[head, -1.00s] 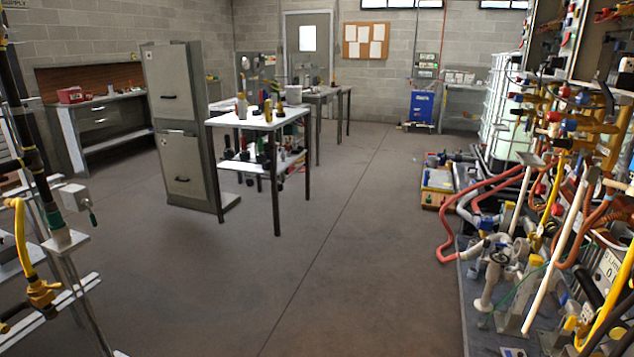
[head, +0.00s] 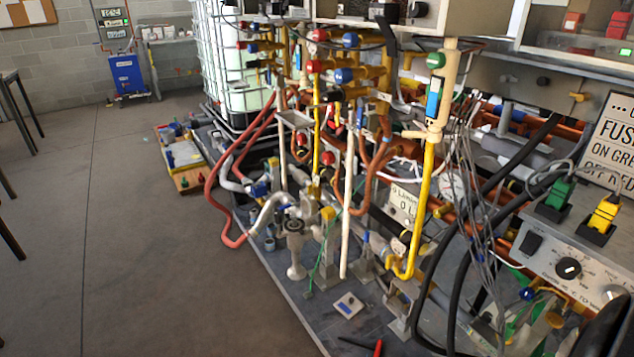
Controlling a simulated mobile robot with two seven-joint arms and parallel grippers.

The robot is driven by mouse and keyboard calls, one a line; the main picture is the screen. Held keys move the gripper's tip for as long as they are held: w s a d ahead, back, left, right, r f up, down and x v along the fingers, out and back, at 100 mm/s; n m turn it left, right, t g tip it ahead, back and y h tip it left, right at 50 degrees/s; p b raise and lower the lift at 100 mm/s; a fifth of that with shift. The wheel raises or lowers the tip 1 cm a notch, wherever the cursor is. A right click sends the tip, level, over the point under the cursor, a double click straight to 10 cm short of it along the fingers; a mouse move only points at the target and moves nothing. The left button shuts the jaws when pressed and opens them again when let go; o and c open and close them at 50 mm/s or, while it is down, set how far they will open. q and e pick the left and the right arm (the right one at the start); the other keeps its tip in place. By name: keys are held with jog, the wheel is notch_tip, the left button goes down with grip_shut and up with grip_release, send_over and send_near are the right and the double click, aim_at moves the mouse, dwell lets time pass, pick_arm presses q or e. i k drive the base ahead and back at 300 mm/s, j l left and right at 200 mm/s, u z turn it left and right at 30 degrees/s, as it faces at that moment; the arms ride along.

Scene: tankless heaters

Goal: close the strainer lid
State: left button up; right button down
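I cannot make out the strainer or its lid for certain among the dense pipework. A grey pipe assembly (head: 270,207) stands on the dark platform, left of the yellow pipe. An upright grey fitting with a round top (head: 295,228) stands at its near end; I cannot tell whether it is the strainer or whether any lid there is open. Neither of my grippers is in view.
The dark platform (head: 283,290) carries crowded pipes and valves. Red hoses (head: 212,195) curve over its left edge. Black cables (head: 465,255) hang at right beside a control panel (head: 545,258). A caged tank (head: 240,65) stands behind. The floor (head: 150,240) at left is open.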

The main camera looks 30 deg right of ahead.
aim_at(309, 206)
jog(key=i, duration=1.45)
jog(key=i+z, duration=0.3)
jog(key=i, duration=0.2)
jog(key=i+j+z, duration=0.1)
jog(key=i+z, duration=0.15)
jog(key=i, duration=0.2)
jog(key=i+j+z, duration=0.15)
jog(key=i+z, duration=0.15)
jog(key=i, duration=0.2)
